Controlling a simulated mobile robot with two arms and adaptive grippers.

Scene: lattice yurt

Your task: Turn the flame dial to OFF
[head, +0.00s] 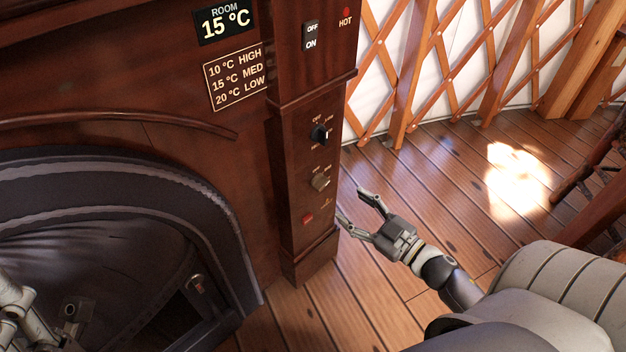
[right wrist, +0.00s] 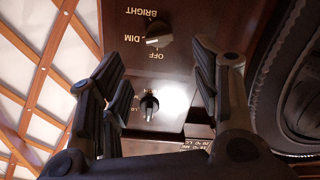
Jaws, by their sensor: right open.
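Two dials sit on the narrow wooden column in the head view. The lower one is a grey-brown dial (head: 320,181). In the right wrist view, turned upside down, this dial (right wrist: 158,34) has BRIGHT, DIM and OFF lettering around it, and its light-edged bar points toward DIM. The other is a black dial (head: 320,133), also in the right wrist view (right wrist: 149,107); its labels are too small to read surely. My right gripper (head: 355,206) is open and empty, right of the column and apart from both dials. Grey parts of my left arm show at the lower left edge; its jaws are unclear.
A rocker switch (head: 311,35) marked OFF and ON and a red HOT light (head: 346,12) are higher on the column. A red button (head: 308,219) is below the dials. A dark arched fireplace (head: 215,205) is at left.

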